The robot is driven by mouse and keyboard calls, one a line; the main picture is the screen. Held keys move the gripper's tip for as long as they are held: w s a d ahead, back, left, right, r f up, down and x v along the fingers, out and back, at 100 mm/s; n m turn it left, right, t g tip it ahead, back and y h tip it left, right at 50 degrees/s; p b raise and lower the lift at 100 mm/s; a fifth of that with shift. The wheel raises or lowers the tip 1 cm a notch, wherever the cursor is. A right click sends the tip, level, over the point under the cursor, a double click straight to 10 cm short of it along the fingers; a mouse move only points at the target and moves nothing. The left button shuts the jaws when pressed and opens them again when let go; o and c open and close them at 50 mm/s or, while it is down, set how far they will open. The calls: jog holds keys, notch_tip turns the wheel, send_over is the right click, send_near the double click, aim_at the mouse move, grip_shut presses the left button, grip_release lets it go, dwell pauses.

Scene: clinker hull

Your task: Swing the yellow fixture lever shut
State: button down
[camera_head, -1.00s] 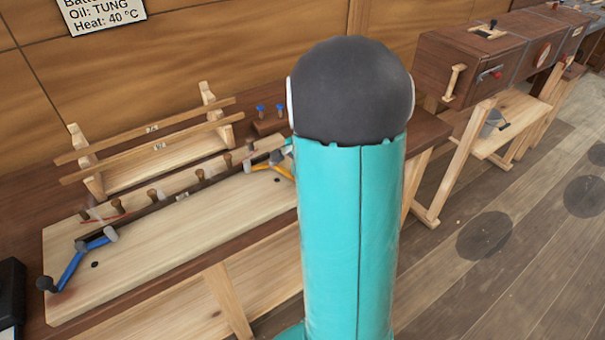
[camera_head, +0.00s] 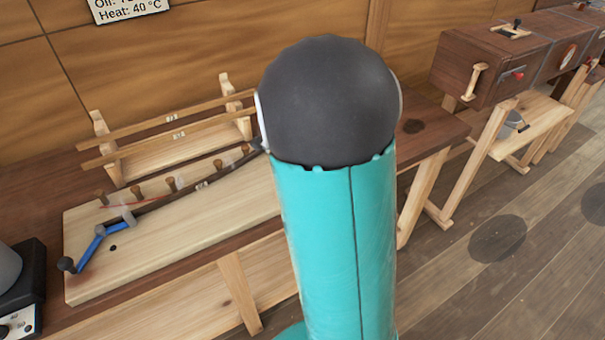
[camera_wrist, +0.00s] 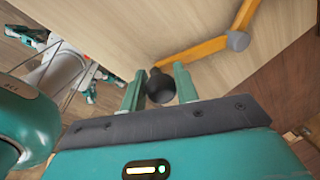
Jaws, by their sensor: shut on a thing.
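The yellow lever (camera_wrist: 197,51) shows in the wrist view as a bar over the pale wooden board (camera_wrist: 150,25). It runs from a grey hub (camera_wrist: 237,41) down left to a dark ball knob (camera_wrist: 160,86). A second yellow piece (camera_wrist: 246,14) angles up from the hub. My gripper (camera_wrist: 158,88) is shut on the knob, one finger on each side of it. In the head view my arm hides the yellow lever and my gripper. The blue lever (camera_head: 90,249) with its black knob is at the board's left end.
A dark curved strip (camera_head: 200,183) lies along several wooden pegs on the board. A wooden rack (camera_head: 170,150) stands behind. A dark device (camera_head: 25,290) is at the far left of the bench. A brown box (camera_head: 480,65) on trestles stands right, with open floor before it.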

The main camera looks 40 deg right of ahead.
jog(key=shift+w+a+m, duration=1)
jog(key=shift+a+m, duration=0.15)
jog(key=shift+m, duration=0.25)
jog(key=c, duration=1.1)
grip_release()
jog(key=shift+o, duration=0.2)
notch_tip(320, 180, up, 14)
jog(key=s+a, duration=0.1)
jog(key=a, duration=0.1)
jog(key=shift+s+f, duration=0.2)
jog(key=shift+s, duration=0.15)
jog(key=shift+a, duration=0.1)
